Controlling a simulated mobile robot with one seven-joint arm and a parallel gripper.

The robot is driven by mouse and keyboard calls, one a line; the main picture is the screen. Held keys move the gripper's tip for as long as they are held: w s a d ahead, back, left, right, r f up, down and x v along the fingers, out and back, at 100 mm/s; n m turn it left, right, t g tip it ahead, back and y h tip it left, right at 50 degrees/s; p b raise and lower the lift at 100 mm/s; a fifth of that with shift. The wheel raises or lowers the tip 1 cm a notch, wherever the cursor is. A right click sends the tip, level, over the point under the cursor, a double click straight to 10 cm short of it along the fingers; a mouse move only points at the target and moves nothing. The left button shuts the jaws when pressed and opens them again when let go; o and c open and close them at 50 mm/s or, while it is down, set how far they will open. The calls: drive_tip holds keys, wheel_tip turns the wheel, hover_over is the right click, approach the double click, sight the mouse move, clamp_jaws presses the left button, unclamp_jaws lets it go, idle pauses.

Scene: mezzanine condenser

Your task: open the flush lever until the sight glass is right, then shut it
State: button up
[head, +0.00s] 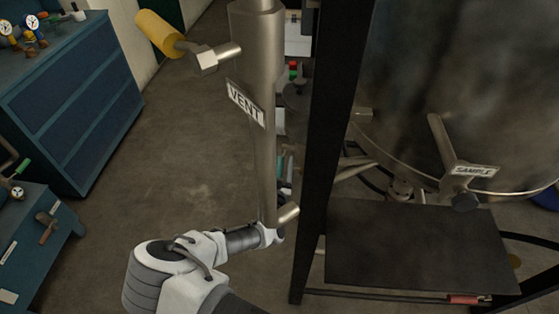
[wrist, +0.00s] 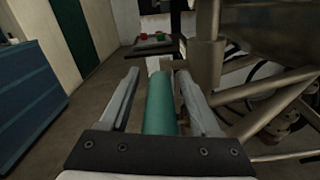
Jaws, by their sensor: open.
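In the wrist view a teal cylindrical grip (wrist: 160,108), which looks like a lever handle, lies lengthwise between the two fingers of my gripper (wrist: 158,76). The fingers are open, with a gap visible on the left side of the grip; I cannot tell whether the right finger touches it. No flush label is readable. In the head view my arm reaches behind the steel vent pipe (head: 262,150), and that pipe and a black post hide most of my gripper. I cannot make out the sight glass or its level in either view.
A yellow-handled lever (head: 160,34) sticks out from the VENT-labelled pipe. A black frame post (head: 325,150) stands right of it. A large steel vessel (head: 450,80) with a SAMPLE tag (head: 475,170) hangs above a dark plate (head: 410,245). Blue cabinets (head: 75,100) stand left; floor between is clear.

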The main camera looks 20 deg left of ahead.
clamp_jaws()
idle(1.4)
